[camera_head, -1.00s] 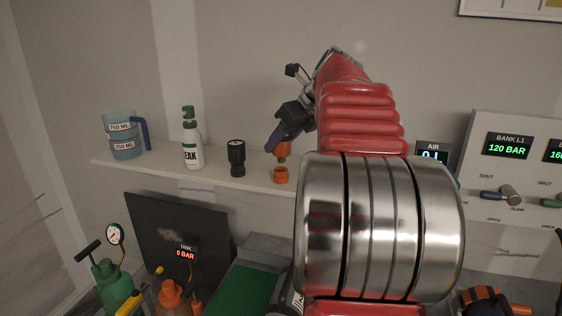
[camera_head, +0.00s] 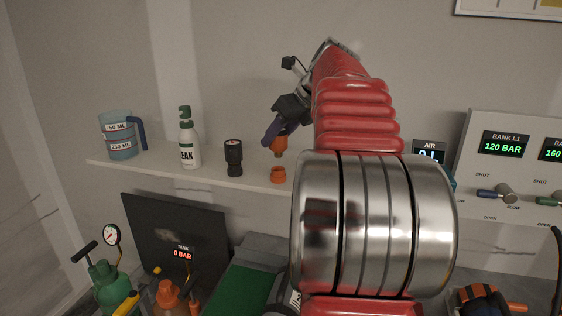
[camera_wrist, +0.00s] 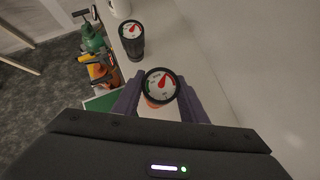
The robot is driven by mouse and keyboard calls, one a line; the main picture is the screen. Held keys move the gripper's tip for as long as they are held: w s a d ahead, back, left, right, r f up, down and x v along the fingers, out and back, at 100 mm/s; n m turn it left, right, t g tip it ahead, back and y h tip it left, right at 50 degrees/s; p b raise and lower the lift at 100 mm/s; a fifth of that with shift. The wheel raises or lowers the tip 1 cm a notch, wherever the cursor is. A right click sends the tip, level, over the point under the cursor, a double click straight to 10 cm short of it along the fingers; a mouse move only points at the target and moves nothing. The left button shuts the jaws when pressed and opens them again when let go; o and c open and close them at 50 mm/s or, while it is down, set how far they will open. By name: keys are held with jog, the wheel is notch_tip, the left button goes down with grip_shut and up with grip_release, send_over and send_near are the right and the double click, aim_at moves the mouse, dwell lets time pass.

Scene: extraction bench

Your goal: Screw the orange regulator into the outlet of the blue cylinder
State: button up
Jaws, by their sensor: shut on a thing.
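My gripper (camera_head: 275,133), with purple fingers, is shut on the orange regulator (camera_head: 280,146) and holds it just above the wall shelf. In the wrist view the regulator's round white gauge (camera_wrist: 160,84) with a red needle faces the camera, between the two fingers (camera_wrist: 157,98).
The shelf (camera_head: 210,178) also holds a blue measuring jug (camera_head: 118,145), a white leak bottle (camera_head: 189,148) and a black regulator (camera_head: 234,160). Below left stand a green cylinder (camera_head: 108,285) and an orange one (camera_head: 172,297), before a dark panel (camera_head: 150,222). A valve panel (camera_head: 515,150) is at right.

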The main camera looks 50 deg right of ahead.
jog(key=w+a+r+n+y, duration=0.1)
jog(key=w+a+n+y, duration=0.25)
jog(key=w+a, duration=0.6)
jog(key=w+a+f+n, duration=0.1)
jog(key=w+a+f, duration=0.25)
jog(key=a, duration=0.25)
jog(key=w+a+f+n, duration=0.1)
jog(key=w+a+f, duration=0.2)
jog(key=a+f, duration=1.35)
jog(key=s+a+f, duration=0.3)
jog(key=f, duration=0.3)
jog(key=s+a+f+m, duration=0.1)
jog(key=s+a+f, duration=0.2)
jog(key=f, duration=0.4)
jog(key=shift+s+a+f+h, duration=0.25)
jog(key=shift+a+h, duration=0.1)
jog(key=shift+a, duration=0.4)
jog(key=shift+m, duration=0.25)
